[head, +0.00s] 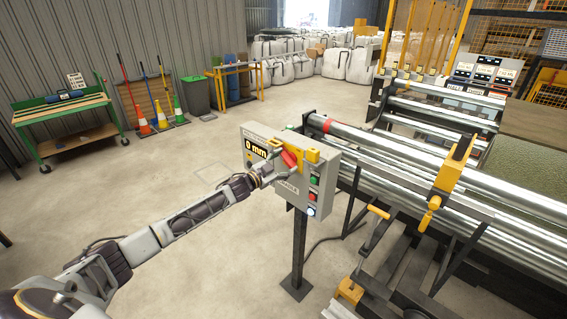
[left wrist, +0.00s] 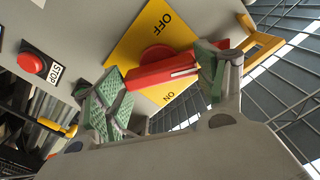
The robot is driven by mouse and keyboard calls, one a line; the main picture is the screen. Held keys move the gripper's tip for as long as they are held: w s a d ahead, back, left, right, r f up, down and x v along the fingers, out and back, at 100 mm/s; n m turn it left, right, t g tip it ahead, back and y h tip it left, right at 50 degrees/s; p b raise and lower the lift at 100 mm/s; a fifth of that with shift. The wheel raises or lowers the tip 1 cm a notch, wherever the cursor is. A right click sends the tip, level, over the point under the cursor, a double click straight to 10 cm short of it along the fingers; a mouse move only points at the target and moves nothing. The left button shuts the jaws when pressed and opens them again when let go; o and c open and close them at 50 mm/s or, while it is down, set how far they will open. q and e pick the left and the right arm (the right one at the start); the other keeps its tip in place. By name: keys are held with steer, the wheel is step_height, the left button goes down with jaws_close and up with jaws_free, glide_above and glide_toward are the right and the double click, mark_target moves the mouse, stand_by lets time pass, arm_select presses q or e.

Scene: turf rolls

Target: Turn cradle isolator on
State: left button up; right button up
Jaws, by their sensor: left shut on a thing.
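The cradle isolator is a red rotary handle (left wrist: 162,70) on a yellow plate (left wrist: 160,28) marked OFF and ON. In the left wrist view the handle lies across the plate between the two words. In the head view the red handle (head: 290,158) is at the top of the grey control box (head: 292,200). My left gripper (head: 270,165) reaches it from the left. In the left wrist view my left gripper (left wrist: 165,82) has its green-padded fingers at both ends of the handle, shut on it. My right gripper is not in view.
The box stands on a black post (head: 299,250) and carries a display reading 0 mm (head: 256,147). A red STOP button (left wrist: 33,64) is near the gripper. Steel rollers (head: 420,165) run close on the right.

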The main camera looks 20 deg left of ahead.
arm_select(q)
steer(key=m, duration=0.5)
steer(key=shift+m, duration=0.3)
steer(key=m+b, duration=0.1)
steer(key=m, duration=0.5)
steer(key=shift+d, duration=0.1)
steer(key=o, duration=1)
steer(key=shift+s+f, duration=0.1)
steer(key=shift+s, duration=0.05)
steer(key=shift+v, duration=0.9)
steer(key=v, duration=0.9)
steer(key=shift+s, duration=0.4)
stand_by(0.3)
